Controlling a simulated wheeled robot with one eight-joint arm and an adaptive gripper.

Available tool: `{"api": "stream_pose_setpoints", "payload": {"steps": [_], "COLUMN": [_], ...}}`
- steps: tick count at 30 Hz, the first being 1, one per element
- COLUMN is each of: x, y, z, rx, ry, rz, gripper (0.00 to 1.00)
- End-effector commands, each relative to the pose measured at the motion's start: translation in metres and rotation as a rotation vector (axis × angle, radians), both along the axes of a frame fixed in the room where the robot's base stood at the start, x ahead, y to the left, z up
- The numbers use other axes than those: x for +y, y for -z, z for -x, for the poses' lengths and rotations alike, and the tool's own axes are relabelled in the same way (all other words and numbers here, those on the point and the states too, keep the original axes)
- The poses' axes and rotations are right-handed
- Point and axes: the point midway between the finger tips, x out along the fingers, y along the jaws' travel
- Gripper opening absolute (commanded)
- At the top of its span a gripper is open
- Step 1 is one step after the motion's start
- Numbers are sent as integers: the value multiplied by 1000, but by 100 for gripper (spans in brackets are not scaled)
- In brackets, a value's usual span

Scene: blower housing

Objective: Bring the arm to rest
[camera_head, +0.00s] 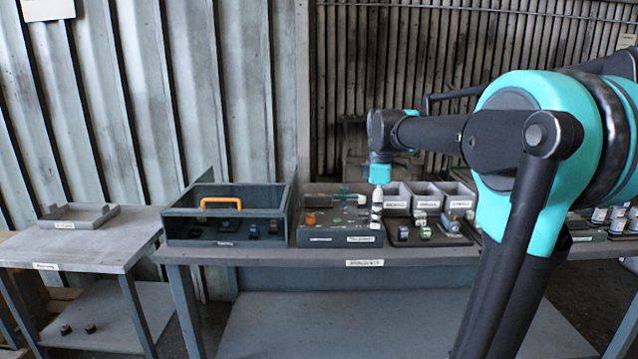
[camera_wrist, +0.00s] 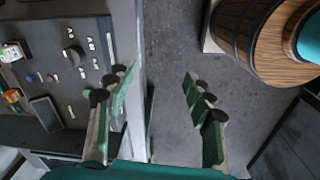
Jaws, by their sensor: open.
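My arm reaches in from the right in the head view, and my gripper (camera_head: 377,207) hangs fingers-down at the front edge of the workbench (camera_head: 420,256). In the wrist view my gripper (camera_wrist: 158,95) shows two green fingers with dark round tips, spread wide apart. Nothing is between them but the grey floor and the bench edge behind. The gripper is open and empty.
A dark open-front box (camera_head: 180,229) with an orange handle stands left on the bench. Beside it is a grey parts tray (camera_head: 318,239), partly behind my gripper. Small bins (camera_head: 427,196) stand to the right. A side table (camera_head: 100,248) at left bears a shallow tray (camera_head: 78,217).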

Motion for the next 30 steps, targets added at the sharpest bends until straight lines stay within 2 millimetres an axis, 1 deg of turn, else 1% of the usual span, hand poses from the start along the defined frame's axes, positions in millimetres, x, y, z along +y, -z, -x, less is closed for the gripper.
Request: {"api": "stream_pose_setpoints", "payload": {"steps": [8,11,14,15,17,18,21,25,27,30], "x": [-10,-14,-20,-23,-26,-27,-31,-33,-33,-33], "y": [58,88,129,146,171,185,214,236,242,243], "z": [34,55,86,101,124,138,168,194,201,203], "rx": [-67,-101,-147,-165,-192,-206,-237,-258,-262,-264], "ry": [294,450,660,754,889,972,1145,1289,1329,1341], "rz": [-28,-52,-90,-111,-143,-166,-218,-266,-280,-284], "gripper": [52,52,52,52,52,52,52,52,52,52]}}
